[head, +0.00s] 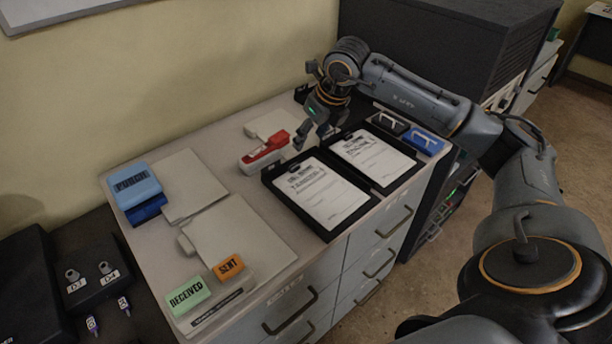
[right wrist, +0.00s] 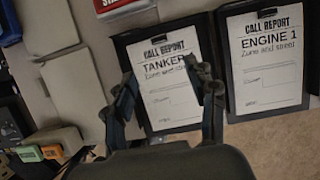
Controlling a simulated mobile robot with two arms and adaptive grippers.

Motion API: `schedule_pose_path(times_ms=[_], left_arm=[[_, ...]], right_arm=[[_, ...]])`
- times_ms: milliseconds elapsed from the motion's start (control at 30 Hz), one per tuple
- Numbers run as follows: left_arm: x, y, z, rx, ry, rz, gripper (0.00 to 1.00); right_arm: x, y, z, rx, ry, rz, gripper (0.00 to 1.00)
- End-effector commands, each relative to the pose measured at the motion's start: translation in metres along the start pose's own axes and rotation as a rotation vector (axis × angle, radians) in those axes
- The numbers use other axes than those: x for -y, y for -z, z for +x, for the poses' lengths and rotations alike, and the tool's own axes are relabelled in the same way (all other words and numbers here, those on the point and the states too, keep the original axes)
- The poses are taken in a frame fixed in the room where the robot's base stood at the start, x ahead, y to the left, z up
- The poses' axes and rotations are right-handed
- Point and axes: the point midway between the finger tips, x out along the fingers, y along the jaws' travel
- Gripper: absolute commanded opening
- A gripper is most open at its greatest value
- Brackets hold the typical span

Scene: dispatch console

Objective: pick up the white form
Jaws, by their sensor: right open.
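Two white forms lie on black clipboards on the console top. The TANKER form (head: 322,196) is the nearer, on the left clipboard (head: 333,234); it also shows in the right wrist view (right wrist: 180,108). The ENGINE 1 form (head: 374,157) lies on the right clipboard (head: 408,184) and is on the right of the wrist view (right wrist: 265,60). My right gripper (head: 313,140) is open and empty, above the console near the far edge of the clipboards. In the wrist view its fingers (right wrist: 166,92) are apart over the TANKER form, hiding part of it.
A red and white stapler-like object (head: 264,153) lies left of the clipboards. Blue PURGE block (head: 135,184), tan folders (head: 240,238), green RECEIVED (head: 187,295) and orange SENT (head: 228,267) blocks lie further left. A blue-handled item (head: 424,141) is right. A wall stands behind.

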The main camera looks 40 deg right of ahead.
Motion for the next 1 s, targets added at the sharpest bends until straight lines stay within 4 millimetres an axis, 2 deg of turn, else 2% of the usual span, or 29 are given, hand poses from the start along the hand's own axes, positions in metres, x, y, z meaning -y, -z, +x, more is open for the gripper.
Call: schedule_pose_path(times_ms=[133,300,433,567,667,800,1000], left_arm=[[-0.001,-0.005,-0.007,0.008,-0.001,-0.001,0.4],[-0.005,-0.033,-0.016,0.051,-0.007,-0.001,0.4],[-0.007,-0.044,-0.02,0.067,-0.009,-0.001,0.4],[-0.007,-0.04,-0.021,0.061,-0.008,-0.001,0.4],[-0.004,-0.027,-0.026,0.044,-0.006,0.0,0.4],[-0.002,-0.009,-0.039,0.017,-0.004,0.0,0.4],[-0.003,-0.011,-0.042,0.021,-0.004,0.001,0.4]], right_arm=[[0.0,0.001,0.022,-0.008,0.0,0.0,0.57],[-0.001,0.001,0.056,-0.005,-0.001,0.0,0.57],[-0.001,0.0,0.075,-0.004,-0.001,-0.001,0.57],[0.0,0.0,0.083,-0.002,0.0,0.0,0.57],[-0.001,-0.002,0.09,-0.003,-0.002,0.0,0.57],[-0.001,-0.003,0.11,-0.005,-0.002,0.0,0.57],[-0.001,-0.003,0.133,-0.002,-0.002,-0.001,0.57]])
